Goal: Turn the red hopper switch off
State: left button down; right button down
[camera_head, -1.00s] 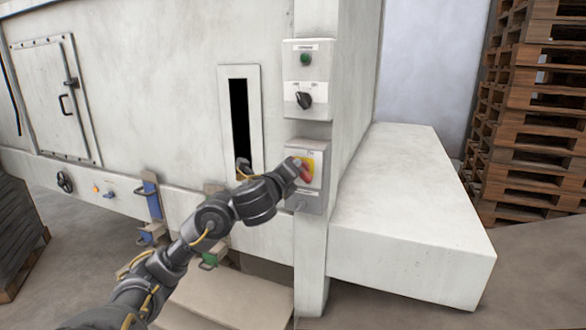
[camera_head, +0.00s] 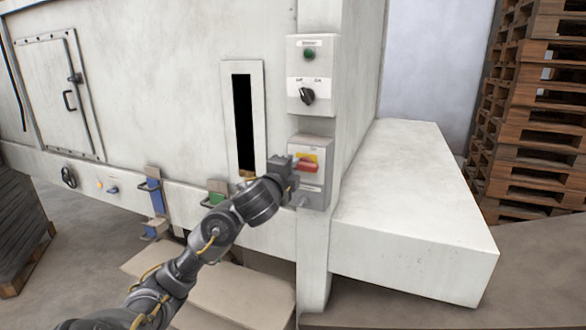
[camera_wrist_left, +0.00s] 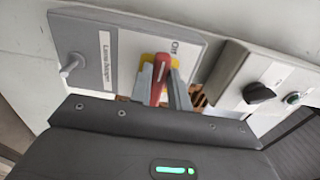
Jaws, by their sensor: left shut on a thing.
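The red switch handle (camera_head: 308,167) sits on a yellow plate on the lower grey box (camera_head: 312,190) of the white machine post. It lies about level in the head view. My left gripper (camera_head: 292,172) is at the box's left side, shut on the handle. In the left wrist view the red handle (camera_wrist_left: 159,80) stands between the grey fingers of my left gripper (camera_wrist_left: 162,88). A label reading "Off" (camera_wrist_left: 175,48) shows beside it; the yellow plate is partly hidden by the fingers. My right gripper is not in view.
Above is another box with a black selector (camera_head: 307,96) and a green button (camera_head: 309,55). A dark slot (camera_head: 243,120) is left of the post. A white block (camera_head: 415,215) stands at right, with stacked pallets (camera_head: 530,110) behind.

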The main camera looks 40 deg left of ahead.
pick_arm(q)
jog(key=shift+a+r+n, duration=0.1)
jog(key=shift+r+n, duration=0.15)
jog(key=shift+n, duration=0.05)
jog(key=c, duration=1.3)
grip_release()
jog(key=shift+f, duration=0.15)
jog(key=shift+c, duration=0.2)
jog(key=shift+f, duration=0.1)
